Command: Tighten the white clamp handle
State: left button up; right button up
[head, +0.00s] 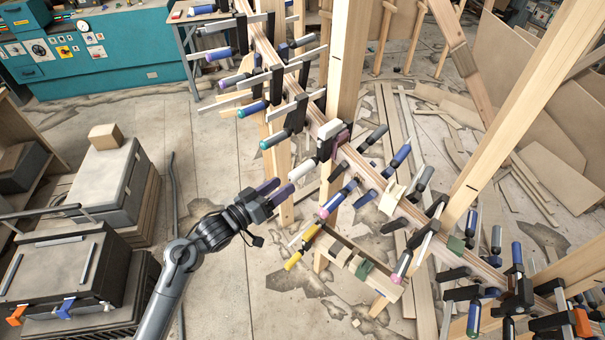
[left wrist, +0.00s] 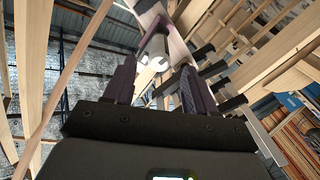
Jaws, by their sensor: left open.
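The white clamp handle (head: 303,170) points down and left from a dark clamp on the curved wooden stringer (head: 360,165). In the left wrist view the white handle (left wrist: 155,56) shows its round end ahead, between the two finger lines. My left gripper (head: 283,187) is open and empty, with purple-grey fingers just short of the handle's free end. In the left wrist view my left gripper's fingers (left wrist: 157,75) stand apart, one on each side of the handle's end. I cannot tell the exact gap in depth. My right gripper is not in view.
Several other clamps line the stringer, with teal, purple, blue and yellow handles (head: 293,260) close by. Upright wooden posts (head: 348,60) stand behind. Grey tool cases (head: 75,265) are stacked at the left. The floor between them and the stringer is mostly open.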

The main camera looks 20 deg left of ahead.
aim_at(303, 171)
pick_arm(q)
jog(key=x, duration=0.9)
jog(key=c, duration=1)
jog(key=shift+c, duration=0.2)
